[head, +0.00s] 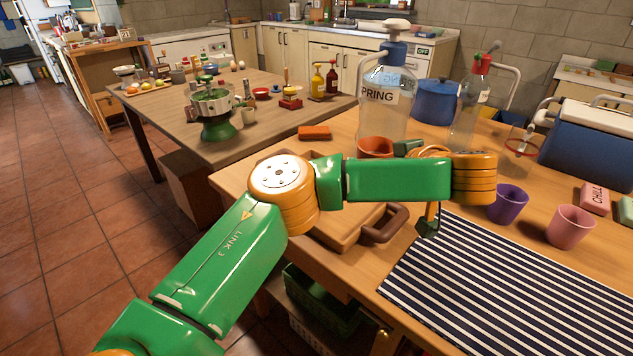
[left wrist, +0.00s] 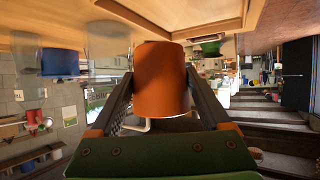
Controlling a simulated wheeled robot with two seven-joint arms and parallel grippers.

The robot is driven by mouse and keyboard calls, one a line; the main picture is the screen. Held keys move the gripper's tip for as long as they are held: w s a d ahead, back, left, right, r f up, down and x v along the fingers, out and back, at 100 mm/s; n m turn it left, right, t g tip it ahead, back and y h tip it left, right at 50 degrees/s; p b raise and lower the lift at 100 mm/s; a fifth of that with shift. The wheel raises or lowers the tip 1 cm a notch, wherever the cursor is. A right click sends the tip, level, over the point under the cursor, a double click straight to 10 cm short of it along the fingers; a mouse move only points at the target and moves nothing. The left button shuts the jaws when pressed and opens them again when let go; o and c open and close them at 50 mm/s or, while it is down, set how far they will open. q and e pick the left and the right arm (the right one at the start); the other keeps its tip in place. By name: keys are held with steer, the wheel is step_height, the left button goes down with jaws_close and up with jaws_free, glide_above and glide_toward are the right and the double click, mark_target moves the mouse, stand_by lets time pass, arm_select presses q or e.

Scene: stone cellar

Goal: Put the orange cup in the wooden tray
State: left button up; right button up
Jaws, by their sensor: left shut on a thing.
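The orange cup (head: 375,147) shows in the head view just behind my green forearm, which hides its lower part. In the left wrist view the cup (left wrist: 162,80) sits between the two fingers of my left gripper (left wrist: 160,85), which is shut on it. In the head view the left gripper (head: 405,149) is partly hidden at the cup's right side. The wooden tray (head: 335,236) lies on the near left table corner, with a brown handle (head: 385,223), partly under my arm. The tray (left wrist: 200,18) also shows in the left wrist view. My right gripper is not in view.
A large pump bottle (head: 385,95) stands close behind the cup. A blue pot (head: 436,101) and a red-topped bottle (head: 470,110) stand farther right. Purple (head: 507,204) and pink (head: 570,228) cups stand beside a striped mat (head: 490,285). An orange block (head: 314,132) lies left.

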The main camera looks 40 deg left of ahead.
arm_select(q)
steer(key=a+f, duration=0.5)
steer(key=a, duration=0.2)
steer(key=s+a+f+p, duration=0.1)
steer(key=a+f, duration=0.2)
steer(key=shift+a+f, duration=0.35)
step_height(320, 180, down, 3)
steer(key=shift+d+r, duration=0.1)
steer(key=shift+r, duration=0.05)
steer(key=shift+f, duration=0.3)
steer(key=o, duration=1.2)
steer(key=shift+r, duration=0.1)
steer(key=shift+c, duration=0.2)
steer(key=shift+r, duration=0.1)
